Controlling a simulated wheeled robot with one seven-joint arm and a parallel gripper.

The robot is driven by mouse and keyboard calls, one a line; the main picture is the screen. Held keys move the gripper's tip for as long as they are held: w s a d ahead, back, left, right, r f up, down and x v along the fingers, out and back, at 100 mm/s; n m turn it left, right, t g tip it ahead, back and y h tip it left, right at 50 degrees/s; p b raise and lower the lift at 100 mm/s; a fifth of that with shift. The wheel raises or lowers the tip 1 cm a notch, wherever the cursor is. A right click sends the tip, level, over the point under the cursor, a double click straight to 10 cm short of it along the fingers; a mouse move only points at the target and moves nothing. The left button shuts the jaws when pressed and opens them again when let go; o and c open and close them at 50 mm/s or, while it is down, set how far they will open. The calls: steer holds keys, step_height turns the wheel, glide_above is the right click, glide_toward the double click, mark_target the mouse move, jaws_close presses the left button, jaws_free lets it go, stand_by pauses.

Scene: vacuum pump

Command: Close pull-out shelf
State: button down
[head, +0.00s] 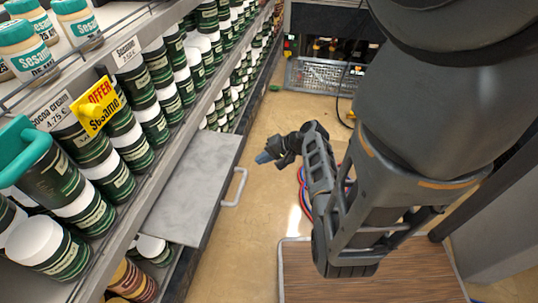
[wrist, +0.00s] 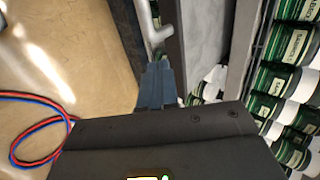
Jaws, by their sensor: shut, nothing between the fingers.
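The pull-out shelf (head: 190,192) is a grey flat panel that sticks out from the left shelving into the aisle. Its pale bar handle (head: 236,187) is on its right front edge. In the head view my gripper (head: 262,158) is to the right of the panel, above and beyond the handle, with its fingers pointing left towards the shelving. In the wrist view the shut blue-grey fingers (wrist: 158,68) point at the handle (wrist: 149,25), close to its near end. I cannot tell whether they touch it. The panel (wrist: 203,35) runs along the right of the fingers.
Shelving on the left is full of green and white jars (head: 85,180), with jars also under the panel. A yellow offer sign (head: 97,105) juts out. Red and blue cables (head: 303,195) lie on the floor. A dark machine (head: 325,50) stands at the back.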

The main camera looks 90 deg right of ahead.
mark_target(187, 155)
steer(key=w+f, duration=0.1)
steer(key=w, duration=0.1)
steer(key=w+d+f, duration=0.1)
steer(key=w, duration=0.1)
steer(key=w+f, duration=0.1)
steer(key=shift+w+d, duration=0.2)
steer(key=shift+w, duration=0.2)
steer(key=shift+w+d+r, duration=0.1)
steer(key=shift+w+d, duration=0.05)
steer(key=shift+w, duration=0.4)
steer(key=w+d+b, duration=0.1)
steer(key=w, duration=0.5)
steer(key=w+d+b, duration=0.1)
steer(key=w+d, duration=0.1)
steer(key=w, duration=0.4)
steer(key=w+d+b, duration=0.1)
steer(key=w+b, duration=0.1)
steer(key=w, duration=0.5)
steer(key=shift+d, duration=0.2)
steer(key=shift+s, duration=0.1)
